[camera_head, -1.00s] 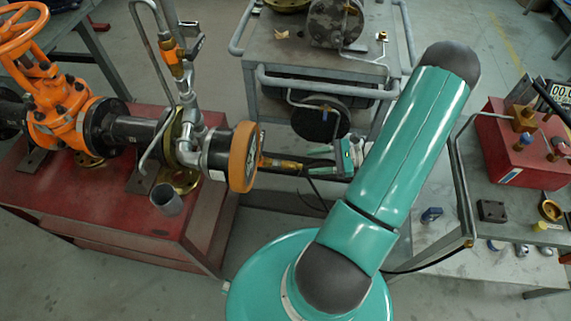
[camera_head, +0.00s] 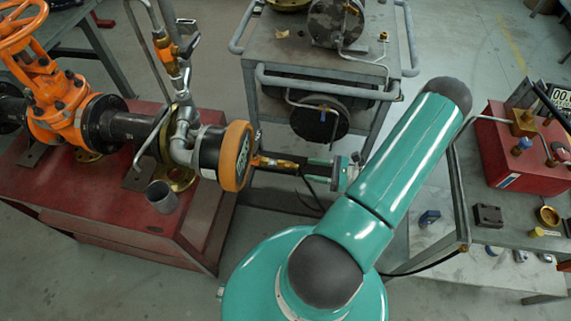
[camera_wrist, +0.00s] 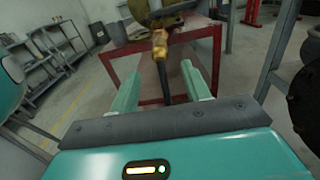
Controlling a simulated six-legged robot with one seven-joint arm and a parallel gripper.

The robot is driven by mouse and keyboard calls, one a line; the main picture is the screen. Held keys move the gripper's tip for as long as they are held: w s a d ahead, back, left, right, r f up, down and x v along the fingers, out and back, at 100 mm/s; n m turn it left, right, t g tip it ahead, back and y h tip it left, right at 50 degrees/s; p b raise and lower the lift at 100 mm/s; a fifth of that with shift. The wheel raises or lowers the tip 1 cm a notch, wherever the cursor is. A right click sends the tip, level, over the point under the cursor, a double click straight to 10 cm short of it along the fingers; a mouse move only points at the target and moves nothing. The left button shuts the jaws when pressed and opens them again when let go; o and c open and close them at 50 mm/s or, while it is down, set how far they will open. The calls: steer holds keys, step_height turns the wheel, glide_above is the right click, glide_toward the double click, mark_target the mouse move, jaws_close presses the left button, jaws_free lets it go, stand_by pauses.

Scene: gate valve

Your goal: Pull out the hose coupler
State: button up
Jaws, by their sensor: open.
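The hose coupler (camera_head: 279,163) is a slim brass-yellow piece at the right of the orange-rimmed round gauge (camera_head: 238,157) on the pipe end. In the wrist view the coupler (camera_wrist: 160,46) points towards me, with a dark hose (camera_wrist: 164,84) running from its near end. My gripper (camera_head: 312,170) is to the right of the coupler in the head view. In the wrist view my gripper (camera_wrist: 159,69) has its two green fingers apart, one on each side of the hose and the coupler's near end. I see no finger clearly touching it.
The pipe with an orange valve (camera_head: 58,105) stands on a red bench (camera_head: 100,225). A grey cart (camera_head: 290,55) stands behind my gripper. A side table at the right carries a red box (camera_head: 525,155) and small parts. Floor shows between the benches.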

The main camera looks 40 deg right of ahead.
mark_target(292, 166)
steer(key=shift+x, duration=4.55)
steer(key=shift+s, duration=0.1)
jaws_close()
steer(key=shift+s+d, duration=0.1)
steer(key=shift+d, duration=0.05)
steer(key=shift+v, duration=2.8)
